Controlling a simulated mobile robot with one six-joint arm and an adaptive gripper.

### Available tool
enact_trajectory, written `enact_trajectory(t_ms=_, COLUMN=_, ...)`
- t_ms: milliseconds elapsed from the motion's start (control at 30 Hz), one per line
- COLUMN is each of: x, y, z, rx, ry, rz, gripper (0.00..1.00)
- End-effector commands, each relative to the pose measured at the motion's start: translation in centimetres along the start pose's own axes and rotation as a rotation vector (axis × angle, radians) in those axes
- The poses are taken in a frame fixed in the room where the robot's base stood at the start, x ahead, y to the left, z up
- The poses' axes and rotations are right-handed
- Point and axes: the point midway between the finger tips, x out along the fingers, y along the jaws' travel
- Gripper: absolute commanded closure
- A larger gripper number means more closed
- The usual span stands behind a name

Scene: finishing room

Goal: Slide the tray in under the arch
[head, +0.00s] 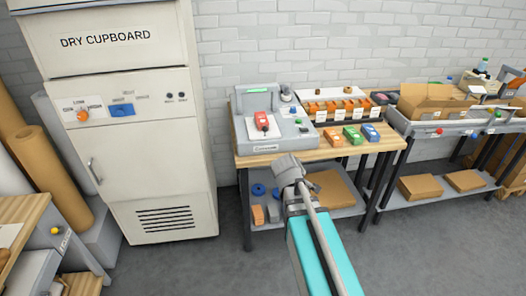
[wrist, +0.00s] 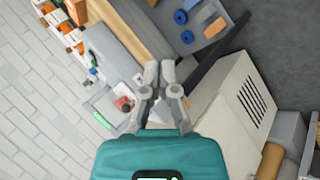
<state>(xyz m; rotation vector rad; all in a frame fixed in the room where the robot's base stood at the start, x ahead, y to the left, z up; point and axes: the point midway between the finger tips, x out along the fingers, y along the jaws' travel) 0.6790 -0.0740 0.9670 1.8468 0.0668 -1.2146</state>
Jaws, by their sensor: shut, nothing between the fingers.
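The tray looks like the pale plate (head: 253,131) on the grey bench machine, with a red item (head: 263,120) on it. The arch looks like the raised grey housing (head: 256,97) behind it, with a green display; I cannot make out its opening. In the wrist view the red item (wrist: 123,103) and the machine (wrist: 113,52) lie left of my gripper (wrist: 159,66). My gripper is shut and empty, its fingertips close together, apart from the tray. It partly covers the machine's surroundings. In the head view I cannot pick out the fingers.
The machine stands on a wooden bench (head: 325,152) beside a rack of orange bins (head: 335,110) and several small coloured boxes (head: 351,135). The dry cupboard (head: 140,165) stands at the left. The lower shelf holds a cardboard sheet (head: 332,190). Grey floor lies open in front.

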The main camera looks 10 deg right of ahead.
Motion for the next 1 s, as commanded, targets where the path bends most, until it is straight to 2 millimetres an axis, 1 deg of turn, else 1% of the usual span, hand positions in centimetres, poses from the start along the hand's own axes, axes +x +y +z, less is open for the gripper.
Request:
enact_trajectory(t_ms=33, x=1.9, y=0.1, z=-0.6, rx=-0.076, ry=0.019, rz=0.059, gripper=1.00)
enact_trajectory(t_ms=100, x=3.1, y=1.0, z=-1.5, rx=-0.191, ry=0.041, rz=0.145, gripper=1.00)
enact_trajectory(t_ms=300, x=5.7, y=3.1, z=-4.3, rx=-0.536, ry=0.075, rz=0.388, gripper=1.00)
enact_trajectory(t_ms=500, x=7.5, y=4.0, z=-7.7, rx=-0.901, ry=0.073, rz=0.629, gripper=1.00)
enact_trajectory(t_ms=667, x=8.7, y=3.8, z=-10.6, rx=-1.201, ry=0.047, rz=0.818, gripper=1.00)
enact_trajectory(t_ms=800, x=9.6, y=2.9, z=-13.1, rx=-1.454, ry=0.011, rz=0.975, gripper=1.00)
enact_trajectory(t_ms=900, x=10.0, y=2.0, z=-14.5, rx=-1.607, ry=-0.016, rz=1.069, gripper=1.00)
enact_trajectory(t_ms=1000, x=10.3, y=1.3, z=-15.6, rx=-1.723, ry=-0.039, rz=1.140, gripper=1.00)
